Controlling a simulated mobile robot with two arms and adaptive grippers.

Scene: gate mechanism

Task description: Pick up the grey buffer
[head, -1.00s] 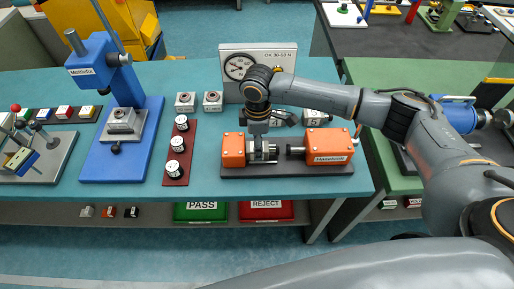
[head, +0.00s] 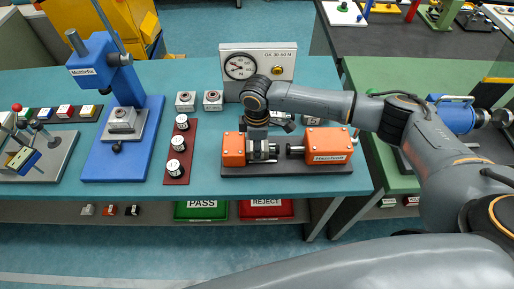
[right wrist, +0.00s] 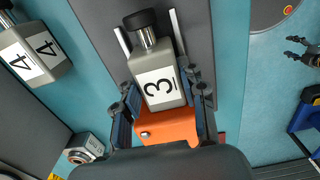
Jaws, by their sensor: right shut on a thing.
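The grey buffer (right wrist: 160,88) is a grey block with a white "3" label, a steel rod and a black cap, seen in the right wrist view. My right gripper (right wrist: 162,98) is shut on it, with a finger on each side. In the head view my right gripper (head: 262,150) points down into the test rig, beside its left orange block (head: 233,149), and mostly hides the buffer. I cannot tell whether the buffer touches the rig's base. A similar grey block labelled "4" (right wrist: 35,55) lies apart from it. My left gripper is not in view.
The rig's right orange block (head: 327,145) has a plunger facing the gripper. A gauge box (head: 283,58) stands behind. A red-brown strip with several white-topped cylinders (head: 178,142) and a blue press (head: 105,70) stand to the left. Green PASS (head: 202,211) and red REJECT (head: 265,210) trays are below.

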